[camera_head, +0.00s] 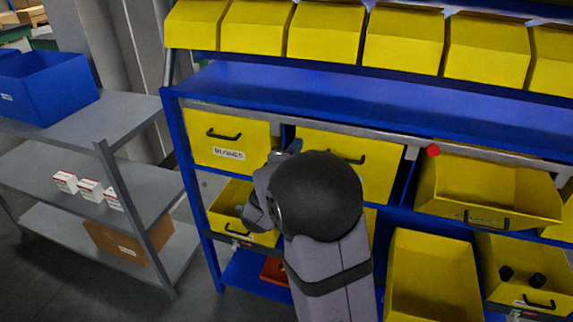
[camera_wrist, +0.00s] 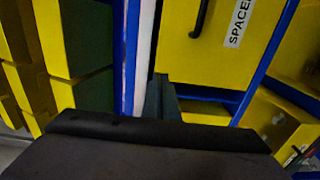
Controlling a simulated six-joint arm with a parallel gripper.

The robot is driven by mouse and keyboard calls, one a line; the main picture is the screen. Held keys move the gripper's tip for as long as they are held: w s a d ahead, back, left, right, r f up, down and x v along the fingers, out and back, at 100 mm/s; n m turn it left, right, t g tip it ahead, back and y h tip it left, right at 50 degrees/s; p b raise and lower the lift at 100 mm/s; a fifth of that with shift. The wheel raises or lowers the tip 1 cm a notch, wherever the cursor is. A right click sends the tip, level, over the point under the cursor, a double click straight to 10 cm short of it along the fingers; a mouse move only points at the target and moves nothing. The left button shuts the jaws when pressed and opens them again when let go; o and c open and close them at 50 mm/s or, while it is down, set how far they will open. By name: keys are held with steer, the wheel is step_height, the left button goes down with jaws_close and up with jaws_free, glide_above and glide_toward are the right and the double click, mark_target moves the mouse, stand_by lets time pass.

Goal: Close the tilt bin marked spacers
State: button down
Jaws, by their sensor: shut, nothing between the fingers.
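The bin marked spacers shows its yellow front, black handle and white label in the wrist view (camera_wrist: 180,50); the label is cut off at the picture's edge. In the head view it appears to be the middle yellow bin (camera_head: 380,165) of the upper row, its label hidden behind my arm. Its front stands upright under the rail, with no interior visible. My gripper (camera_head: 290,150) is shut and empty at the left edge of this bin front; its dark fingers also show in the wrist view (camera_wrist: 162,97). I cannot tell whether they touch the bin.
A labelled yellow bin (camera_head: 225,138) at the left has an upright front. The bin at the right (camera_head: 485,195) is tilted open, and lower bins (camera_head: 430,275) also stand open. A blue shelf (camera_head: 350,90) runs above. A grey rack (camera_head: 140,205) stands at the left.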

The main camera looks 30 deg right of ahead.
steer(key=b+v, duration=0.1)
steer(key=v, duration=0.7)
steer(key=shift+s+f, duration=0.15)
steer(key=shift+f, duration=0.15)
steer(key=shift+a, duration=0.1)
